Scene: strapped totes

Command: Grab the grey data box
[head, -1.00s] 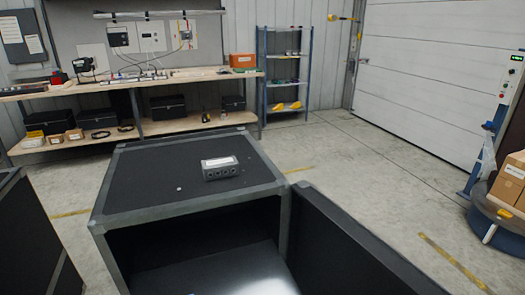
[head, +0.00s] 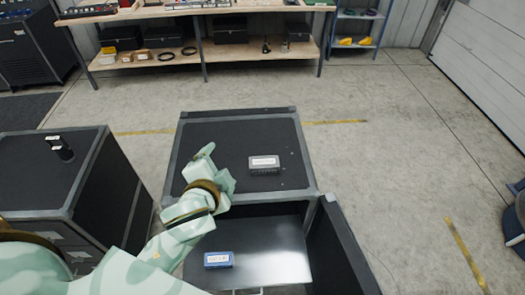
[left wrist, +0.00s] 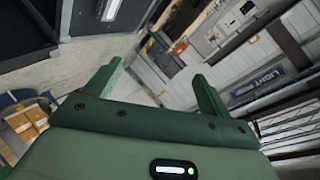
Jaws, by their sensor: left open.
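The grey data box (head: 264,164), with a white label on top, lies on the black top of the middle cabinet (head: 240,122), right of its centre. My left gripper (head: 222,168) is over the left part of that top, to the left of the box and apart from it. In the left wrist view my left gripper (left wrist: 155,85) has its two fingers spread with nothing between them. A grey piece with a white label (left wrist: 112,10) is cut off at that view's top edge; it looks like the data box. My right gripper is not in view.
A blue box (head: 218,260) lies on the shiny shelf (head: 285,245) in the cabinet's open front. An open door panel (head: 335,250) stands at right. Another black cabinet (head: 40,185) with a small dark object (head: 60,150) stands left. A workbench (head: 180,62) is behind.

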